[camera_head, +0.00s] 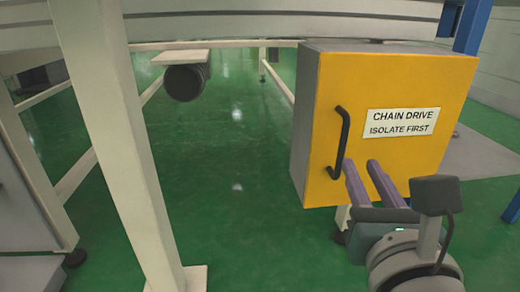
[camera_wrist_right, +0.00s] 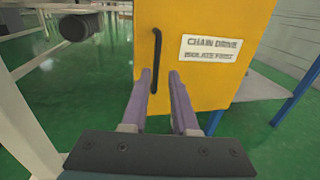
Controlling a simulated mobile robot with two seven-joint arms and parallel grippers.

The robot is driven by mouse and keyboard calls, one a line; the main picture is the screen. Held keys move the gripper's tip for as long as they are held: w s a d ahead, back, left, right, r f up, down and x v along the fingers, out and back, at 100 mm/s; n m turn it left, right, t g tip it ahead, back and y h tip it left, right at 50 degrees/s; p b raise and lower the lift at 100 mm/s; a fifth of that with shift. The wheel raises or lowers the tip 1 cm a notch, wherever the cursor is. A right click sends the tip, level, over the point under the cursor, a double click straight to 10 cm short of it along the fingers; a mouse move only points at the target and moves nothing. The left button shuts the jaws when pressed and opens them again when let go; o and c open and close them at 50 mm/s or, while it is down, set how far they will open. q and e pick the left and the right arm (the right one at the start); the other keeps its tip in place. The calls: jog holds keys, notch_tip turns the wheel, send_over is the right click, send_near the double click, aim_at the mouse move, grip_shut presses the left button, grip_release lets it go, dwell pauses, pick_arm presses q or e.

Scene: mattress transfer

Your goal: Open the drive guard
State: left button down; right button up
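The drive guard is a yellow door (camera_head: 390,85) on a grey box (camera_head: 305,100), with a "CHAIN DRIVE ISOLATE FIRST" label. It looks closed. Its black bar handle (camera_head: 341,142) is upright near the door's left edge; the handle also shows in the right wrist view (camera_wrist_right: 157,50). My right gripper (camera_head: 361,163) is open, its two purple fingers apart and pointing at the door near the handle's lower half. In the right wrist view the handle's lower part shows between the fingertips (camera_wrist_right: 160,73), closer to the left finger. Contact cannot be told. My left gripper is out of view.
A cream frame leg (camera_head: 115,130) stands left of the box. A conveyor beam (camera_head: 250,28) runs above, with a dark roller (camera_head: 185,82) under it. A blue post (camera_head: 472,25) is at the right. Green floor (camera_head: 235,170) lies open between the leg and the box.

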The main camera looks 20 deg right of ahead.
aim_at(344, 140)
jog(key=x, duration=0.3)
jog(key=b+x, duration=0.1)
jog(key=x, duration=0.2)
jog(key=b+x, duration=0.1)
jog(key=x, duration=0.3)
jog(key=shift+w+a+f, duration=0.1)
jog(key=shift+w+a, duration=0.05)
jog(key=shift+a, duration=0.1)
grip_shut()
dwell(1.0)
